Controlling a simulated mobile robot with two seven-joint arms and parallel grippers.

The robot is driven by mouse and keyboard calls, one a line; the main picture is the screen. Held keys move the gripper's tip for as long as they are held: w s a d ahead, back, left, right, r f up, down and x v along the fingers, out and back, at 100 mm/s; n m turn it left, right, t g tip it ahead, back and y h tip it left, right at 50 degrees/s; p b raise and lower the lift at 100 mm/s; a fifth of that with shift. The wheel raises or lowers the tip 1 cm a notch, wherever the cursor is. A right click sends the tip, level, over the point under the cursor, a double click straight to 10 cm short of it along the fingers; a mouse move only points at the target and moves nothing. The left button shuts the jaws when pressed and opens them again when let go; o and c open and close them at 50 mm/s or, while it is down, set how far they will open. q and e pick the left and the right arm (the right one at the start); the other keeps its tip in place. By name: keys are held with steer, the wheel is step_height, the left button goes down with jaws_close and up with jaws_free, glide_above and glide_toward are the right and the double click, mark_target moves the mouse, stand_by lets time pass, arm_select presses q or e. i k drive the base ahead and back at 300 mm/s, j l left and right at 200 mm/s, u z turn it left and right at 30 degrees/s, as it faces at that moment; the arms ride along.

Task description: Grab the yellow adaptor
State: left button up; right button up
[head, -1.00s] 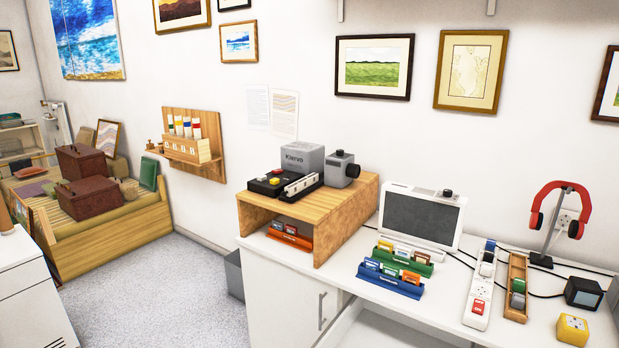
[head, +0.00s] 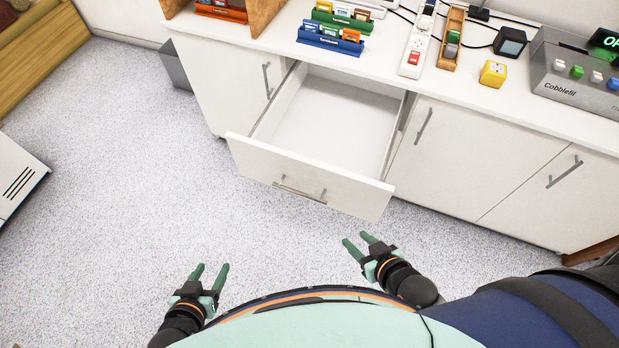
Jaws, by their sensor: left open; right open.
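The yellow adaptor (head: 493,74) is a small yellow cube with sockets on its top. It sits on the white counter (head: 463,90), near the front edge, right of the power strip. My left gripper (head: 210,273) is open and empty, low over the floor in the lower left. My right gripper (head: 356,241) is open and empty, in front of the open drawer and well short of the counter. Both grippers are far from the adaptor.
An open, empty white drawer (head: 325,119) juts out below the counter. A power strip (head: 416,50), a wooden tray (head: 450,40), a dark cube (head: 510,41) and a grey device with coloured buttons (head: 575,75) stand around the adaptor.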

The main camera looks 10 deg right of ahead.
mark_target(493, 75)
steer(key=z, duration=1.55)
steer(key=i+l+z, duration=0.25)
steer(key=z, duration=0.2)
steer(key=i+l+z, duration=0.15)
steer(key=i+z, duration=0.2)
steer(key=z, duration=0.15)
steer(key=i+z, duration=0.3)
steer(key=z, duration=0.15)
steer(key=i+u, duration=0.35)
steer(key=i+l+u, duration=0.1)
steer(key=u, duration=0.25)
steer(key=i+l+u, duration=0.35)
steer(key=k+j, duration=0.05)
steer(key=j, duration=0.05)
